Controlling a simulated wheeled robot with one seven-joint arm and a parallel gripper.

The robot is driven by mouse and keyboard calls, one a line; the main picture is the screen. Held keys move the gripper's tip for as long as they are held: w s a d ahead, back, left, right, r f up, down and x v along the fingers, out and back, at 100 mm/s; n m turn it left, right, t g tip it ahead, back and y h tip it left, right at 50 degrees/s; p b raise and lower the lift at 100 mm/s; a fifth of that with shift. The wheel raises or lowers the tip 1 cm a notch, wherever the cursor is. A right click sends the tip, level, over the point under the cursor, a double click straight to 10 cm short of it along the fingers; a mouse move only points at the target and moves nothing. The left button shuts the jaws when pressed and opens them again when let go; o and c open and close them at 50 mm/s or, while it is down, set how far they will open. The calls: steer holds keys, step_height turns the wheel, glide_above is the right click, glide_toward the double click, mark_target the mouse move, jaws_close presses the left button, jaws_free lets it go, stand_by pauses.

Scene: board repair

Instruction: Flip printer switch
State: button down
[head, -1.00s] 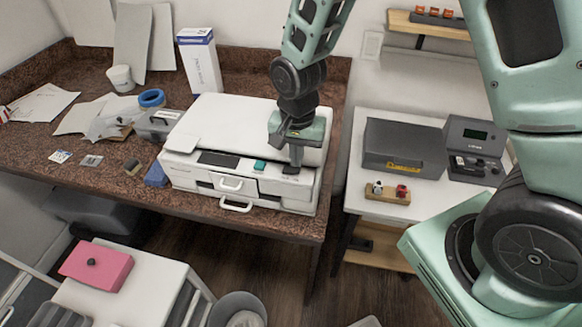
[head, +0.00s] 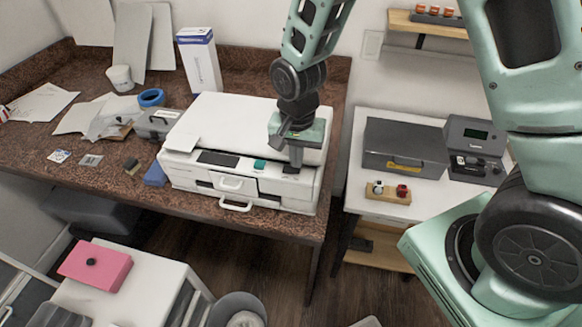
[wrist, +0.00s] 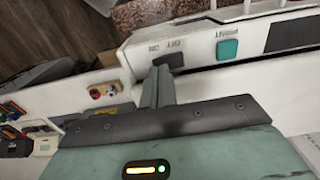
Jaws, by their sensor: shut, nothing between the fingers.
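The white printer (head: 225,175) sits on the granite counter. Its front panel has a dark rocker switch (wrist: 170,60) beside the labels OFF and ON, and a teal PRINT button (wrist: 228,48). The button also shows in the head view (head: 260,165). My gripper (head: 295,163) points down at the right part of the front panel, fingers closed and empty. In the wrist view the fingertips (wrist: 158,75) are right at the switch; I cannot tell whether they touch it. The fingers partly cover the switch, and which way it is tipped is unclear.
A blue block (head: 155,175) and a grey box (head: 157,124) stand left of the printer. Right of it, across a gap, a white table (head: 356,190) holds a dark grey case (head: 405,140), a device with a display (head: 475,148) and a small wooden holder (head: 388,193).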

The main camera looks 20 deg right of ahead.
steer(key=shift+f+b, duration=0.45)
steer(key=shift+f, duration=0.2)
steer(key=shift+r, duration=0.15)
steer(key=shift+r+p, duration=2.9)
steer(key=shift+r, duration=0.55)
steer(key=shift+a, duration=0.1)
steer(key=s+a+r+n+b, duration=0.1)
steer(key=s+a+n+b, duration=0.2)
steer(key=s+n+b, duration=0.3)
steer(key=s+a+r+n+b, duration=0.1)
steer(key=s+a+n+b, duration=0.2)
steer(key=s, duration=1.1)
steer(key=n+b, duration=0.3)
steer(key=n, duration=0.3)
steer(key=shift+y, duration=0.3)
steer(key=shift+r, duration=0.1)
